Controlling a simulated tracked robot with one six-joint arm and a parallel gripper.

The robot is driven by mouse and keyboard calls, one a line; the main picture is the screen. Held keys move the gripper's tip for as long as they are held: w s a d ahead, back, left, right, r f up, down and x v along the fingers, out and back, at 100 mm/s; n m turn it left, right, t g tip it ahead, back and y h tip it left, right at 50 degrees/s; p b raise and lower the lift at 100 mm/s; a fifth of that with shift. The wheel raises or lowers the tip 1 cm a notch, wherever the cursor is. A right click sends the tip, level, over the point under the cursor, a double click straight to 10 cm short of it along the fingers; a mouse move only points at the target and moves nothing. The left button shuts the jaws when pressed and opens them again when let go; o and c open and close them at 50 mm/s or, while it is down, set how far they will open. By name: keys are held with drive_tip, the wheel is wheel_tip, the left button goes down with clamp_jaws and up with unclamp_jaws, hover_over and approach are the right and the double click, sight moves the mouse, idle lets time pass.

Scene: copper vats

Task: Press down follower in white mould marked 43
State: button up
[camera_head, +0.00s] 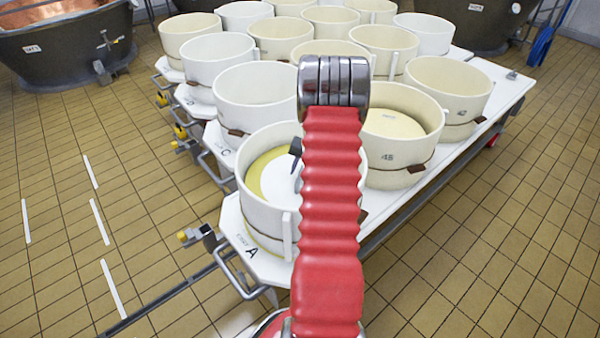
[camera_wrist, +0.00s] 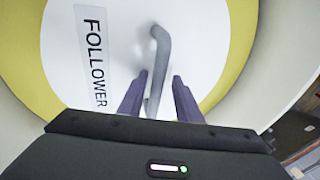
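The white follower (camera_head: 281,177) lies inside the front white mould (camera_head: 269,214), with a yellow ring (camera_head: 257,174) around it. No number shows on this mould; my arm covers part of its front. In the wrist view the follower (camera_wrist: 110,55) bears the word FOLLOWER and a grey bar handle (camera_wrist: 161,60). My gripper (camera_wrist: 159,78) is over the follower with its two fingers apart, one on each side of the handle's near part. A gap shows beside the handle, and contact with the follower cannot be told. In the head view my arm hides most of the gripper.
A mould marked 46 (camera_head: 402,148) stands just right of the front one. Several more white moulds stand behind on the white carts (camera_head: 240,231), the front one marked A. Copper vats (camera_head: 66,45) stand at the back.

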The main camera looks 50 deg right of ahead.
drive_tip(key=shift+s, duration=0.1)
drive_tip(key=v, duration=1.3)
drive_tip(key=shift+r, duration=0.3)
drive_tip(key=s+a+r+n, duration=0.3)
drive_tip(key=a+r, duration=0.3)
drive_tip(key=a, duration=1)
drive_tip(key=s+a+r+n+t, duration=0.1)
drive_tip(key=s+a+r+n, duration=0.2)
drive_tip(key=a, duration=1.4)
drive_tip(key=s+a+r+n, duration=0.3)
drive_tip(key=a+r+n, duration=0.4)
drive_tip(key=a, duration=0.9)
wheel_tip(320, 180, up, 3)
drive_tip(key=shift+s+a+n+t, duration=0.25)
drive_tip(key=shift+n+t, duration=0.05)
drive_tip(key=shift+t, duration=0.1)
